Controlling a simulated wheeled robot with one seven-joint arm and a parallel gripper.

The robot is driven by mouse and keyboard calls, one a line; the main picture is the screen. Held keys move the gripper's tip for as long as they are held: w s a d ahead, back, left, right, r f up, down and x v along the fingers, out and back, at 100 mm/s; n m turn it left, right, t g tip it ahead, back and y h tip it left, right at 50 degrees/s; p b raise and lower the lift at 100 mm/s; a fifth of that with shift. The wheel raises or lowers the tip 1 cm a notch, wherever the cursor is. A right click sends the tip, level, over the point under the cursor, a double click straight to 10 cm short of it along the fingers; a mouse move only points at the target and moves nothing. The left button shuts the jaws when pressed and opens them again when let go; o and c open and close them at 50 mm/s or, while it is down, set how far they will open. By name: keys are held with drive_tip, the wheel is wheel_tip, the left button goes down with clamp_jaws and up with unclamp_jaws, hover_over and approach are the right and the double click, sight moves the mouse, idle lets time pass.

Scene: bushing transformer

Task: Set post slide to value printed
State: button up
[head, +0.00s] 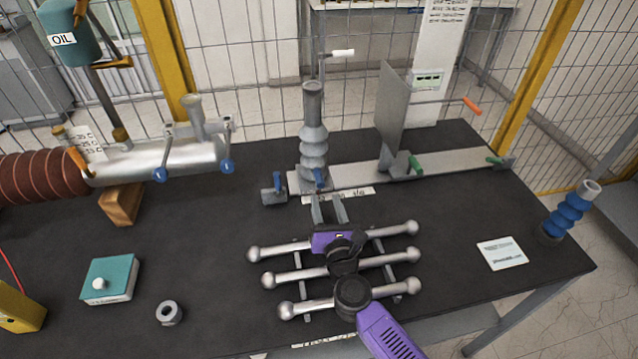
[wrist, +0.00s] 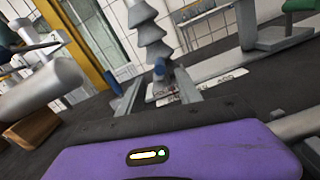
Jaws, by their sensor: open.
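A grey ribbed post (head: 313,140) stands upright on a flat metal slide rail (head: 440,165).
A grey plate (head: 393,105) with a green handle (head: 416,166) stands farther right on the rail. Three ball-ended silver bars (head: 290,277) lie under my arm. A metal cylinder (head: 140,165), a teal box (head: 109,279), a white card (head: 501,253) and a blue ribbed post (head: 566,217) are around.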

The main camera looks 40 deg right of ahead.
sight(321, 186)
drive_tip(key=x, duration=0.7)
drive_tip(key=shift+w+d, duration=0.15)
drive_tip(key=shift+c, duration=0.3)
clamp_jaws()
idle(1.0)
